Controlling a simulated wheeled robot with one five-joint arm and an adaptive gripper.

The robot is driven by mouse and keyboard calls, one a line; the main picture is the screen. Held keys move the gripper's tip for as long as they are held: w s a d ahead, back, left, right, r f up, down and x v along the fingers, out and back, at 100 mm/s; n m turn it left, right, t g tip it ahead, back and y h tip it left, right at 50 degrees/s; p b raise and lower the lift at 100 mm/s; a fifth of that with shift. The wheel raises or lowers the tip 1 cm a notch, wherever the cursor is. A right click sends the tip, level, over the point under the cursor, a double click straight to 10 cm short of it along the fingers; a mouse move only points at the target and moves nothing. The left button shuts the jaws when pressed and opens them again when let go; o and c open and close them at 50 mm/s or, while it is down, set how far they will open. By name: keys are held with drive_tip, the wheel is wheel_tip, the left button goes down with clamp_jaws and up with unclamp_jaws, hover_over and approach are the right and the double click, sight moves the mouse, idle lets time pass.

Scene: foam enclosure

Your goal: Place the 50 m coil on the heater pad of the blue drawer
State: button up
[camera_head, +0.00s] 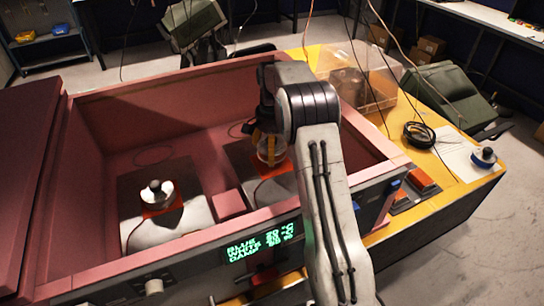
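My gripper (267,138) points down into the right part of the pink foam enclosure (150,94). A silvery coil with a dark knob (157,192) sits on another orange-red pad (164,211) at the left. No label tells me which coil is 50 m or which pad belongs to the blue drawer.
A green readout (261,242) is on the front wall. On the yellow table (447,186) at the right are a clear bin (372,78), a black cable ring (419,134), and a white-and-blue spool (484,157) on paper. A pink block (229,204) stands between the pads.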

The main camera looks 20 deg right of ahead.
drive_tip(key=shift+f, duration=1.7)
drive_tip(key=shift+f, duration=0.15)
drive_tip(key=o, duration=1.1)
wheel_tip(320, 180, up, 12)
drive_tip(key=shift+r, duration=0.2)
drive_tip(key=shift+s, duration=0.1)
